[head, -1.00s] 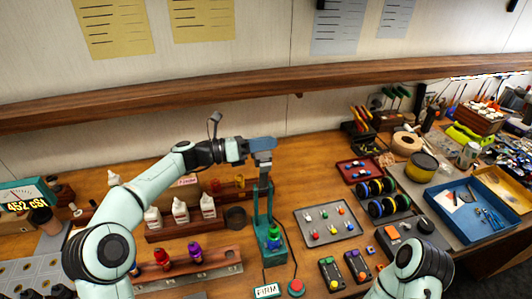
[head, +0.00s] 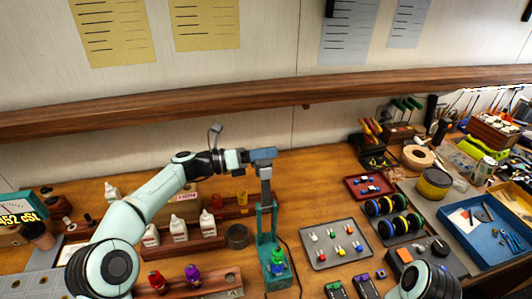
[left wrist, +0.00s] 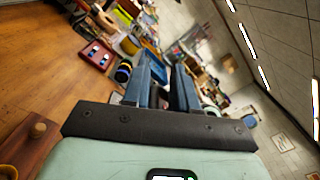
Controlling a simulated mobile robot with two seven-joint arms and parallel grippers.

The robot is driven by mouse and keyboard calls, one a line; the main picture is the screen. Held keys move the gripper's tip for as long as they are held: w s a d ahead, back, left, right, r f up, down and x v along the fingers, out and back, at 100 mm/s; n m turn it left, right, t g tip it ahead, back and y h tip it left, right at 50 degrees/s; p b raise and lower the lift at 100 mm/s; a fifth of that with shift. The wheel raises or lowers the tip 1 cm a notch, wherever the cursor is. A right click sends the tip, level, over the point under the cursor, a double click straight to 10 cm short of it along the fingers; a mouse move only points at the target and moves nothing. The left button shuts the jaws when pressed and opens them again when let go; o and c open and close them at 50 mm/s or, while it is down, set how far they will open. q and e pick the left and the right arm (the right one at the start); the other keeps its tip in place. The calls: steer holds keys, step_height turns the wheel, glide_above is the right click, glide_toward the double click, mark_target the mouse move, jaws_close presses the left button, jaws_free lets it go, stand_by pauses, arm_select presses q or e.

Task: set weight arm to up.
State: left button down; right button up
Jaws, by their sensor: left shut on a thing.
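A teal stand (head: 267,222) rises from the workbench in the middle of the head view, with a grey upright piece (head: 265,186), apparently the weight arm, at its top. My left gripper (head: 263,155) reaches in from the left and is shut on the top of this piece. Its blue fingers also show in the left wrist view (left wrist: 164,88); what lies between them is hard to make out there. A small green and blue object (head: 277,262) sits at the stand's foot. My right gripper is out of the picture; only part of my right arm shows at lower right.
White bottles (head: 179,229) stand left of the teal stand. A grey tray (head: 317,260) with small coloured parts lies to its right, with striped rolls (head: 387,206) beyond. A wooden shelf (head: 200,109) spans the wall above the gripper. Some bench between stand and grey tray is clear.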

arm_select(q)
steer(key=c, duration=1.2)
jaws_free()
step_height(320, 180, down, 2)
steer(key=shift+f, duration=0.2)
steer(key=shift+o, duration=0.2)
steer(key=shift+s+a, duration=0.1)
steer(key=r+v, duration=0.2)
steer(key=v, duration=1.1)
steer(key=shift+a, duration=0.15)
